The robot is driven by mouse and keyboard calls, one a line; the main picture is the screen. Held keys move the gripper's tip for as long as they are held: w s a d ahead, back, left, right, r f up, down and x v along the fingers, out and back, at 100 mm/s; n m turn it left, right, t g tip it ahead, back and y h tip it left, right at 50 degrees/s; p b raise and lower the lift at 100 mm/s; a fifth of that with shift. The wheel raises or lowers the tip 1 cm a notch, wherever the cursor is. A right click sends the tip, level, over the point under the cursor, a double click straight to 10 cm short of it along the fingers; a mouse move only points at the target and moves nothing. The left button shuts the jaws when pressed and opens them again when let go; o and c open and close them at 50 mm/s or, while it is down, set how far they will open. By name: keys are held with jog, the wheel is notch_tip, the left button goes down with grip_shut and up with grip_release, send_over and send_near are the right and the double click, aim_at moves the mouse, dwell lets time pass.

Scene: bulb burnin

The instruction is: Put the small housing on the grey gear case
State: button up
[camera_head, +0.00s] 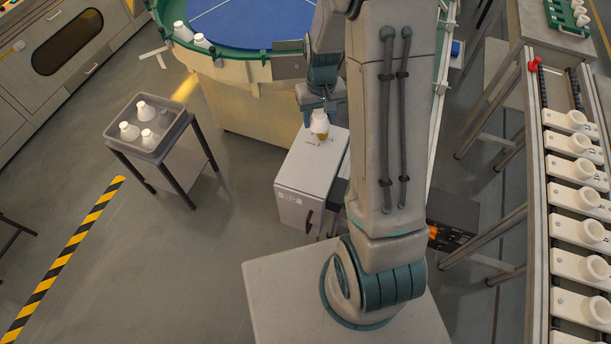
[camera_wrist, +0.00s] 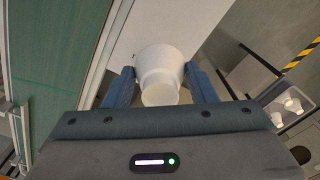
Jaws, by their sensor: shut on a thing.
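The small white housing (camera_head: 320,120) is in my gripper (camera_head: 321,108), upright, with a yellowish-brown patch at its lower end. In the wrist view the white housing (camera_wrist: 160,66) sits between the two blue fingers of my gripper (camera_wrist: 160,78), which are shut on its sides. The grey gear case (camera_head: 303,196) is the pale box directly below, with a flat top and a dark handle on its front. In the wrist view its pale top (camera_wrist: 185,22) shows behind the housing. I cannot tell whether the housing touches the top or hangs just above it.
A grey tray (camera_head: 112,128) with several similar white pieces stands on a small table at left. A round green-rimmed table (camera_head: 240,52) is behind the case. A conveyor (camera_head: 540,215) with white fixtures runs along the right. Open floor (camera_head: 190,270) lies at front left.

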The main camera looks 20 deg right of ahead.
jog(key=s+d+f+b, duration=0.3)
jog(key=s+d+b, duration=0.3)
jog(key=s+b, duration=0.45)
jog(key=b, duration=0.2)
send_over(308, 169)
notch_tip(308, 169, down, 7)
jog(key=shift+f, duration=2)
jog(key=shift+f+b, duration=0.15)
jog(key=shift+b, duration=0.15)
jog(key=o, duration=0.9)
jog(key=shift+o, duration=0.2)
